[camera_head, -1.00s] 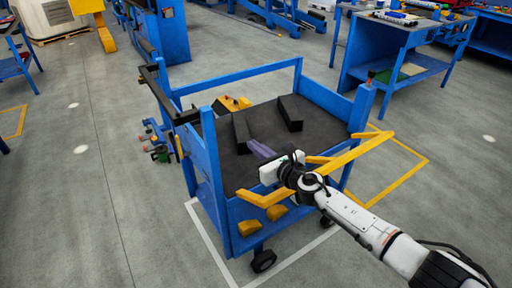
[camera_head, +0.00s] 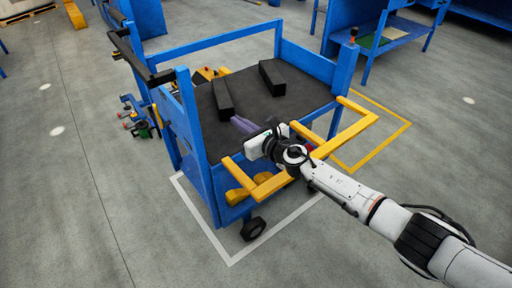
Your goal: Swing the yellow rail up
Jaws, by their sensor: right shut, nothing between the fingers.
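The yellow rail (camera_head: 350,133) is a U-shaped bar at the near side of a blue cart (camera_head: 188,128). Its two side arms reach out from the cart's near corners, and its long bar stands out in front of the cart. My right gripper (camera_head: 240,124) is shut and empty, with its purplish fingers over the dark cart bed (camera_head: 248,98). Its white and black wrist is above the rail's inner space. My left gripper is out of view.
Two black blocks (camera_head: 222,99) lie on the cart bed. Blue posts and a back bar frame the cart. Coloured clamps (camera_head: 138,115) hang at its left side. A blue workbench (camera_head: 385,30) stands at the back right. The floor around the cart is open.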

